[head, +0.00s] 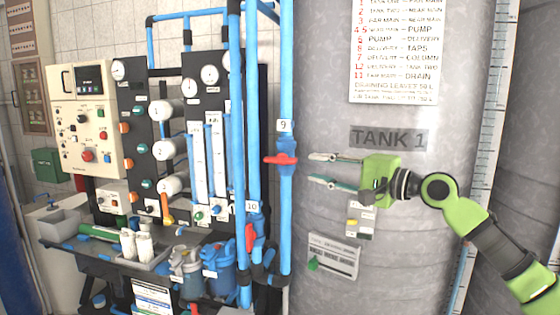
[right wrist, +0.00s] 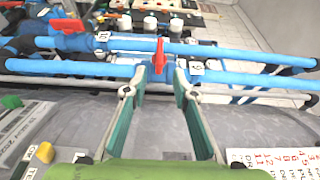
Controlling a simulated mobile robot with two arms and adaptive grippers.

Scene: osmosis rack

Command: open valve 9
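Valve 9 has a red handle (head: 281,160) on a vertical blue pipe in the head view, just below a white label "9" (head: 284,125). The handle lies crosswise to the pipe. My right gripper (head: 315,168) is open and empty, just to the right of the handle, with its fingers pointing at it. In the right wrist view, the red handle (right wrist: 159,55) shows ahead of the gap between the two fingertips (right wrist: 159,78). I see no clear contact between fingers and handle. My left gripper is not in view.
A large grey tank (head: 400,240) marked "TANK 1" stands close behind my right gripper. Another red valve handle (head: 250,238) sits lower left near label "10" (head: 252,206). More blue pipes (head: 237,120) and a control panel (head: 93,118) stand to the left.

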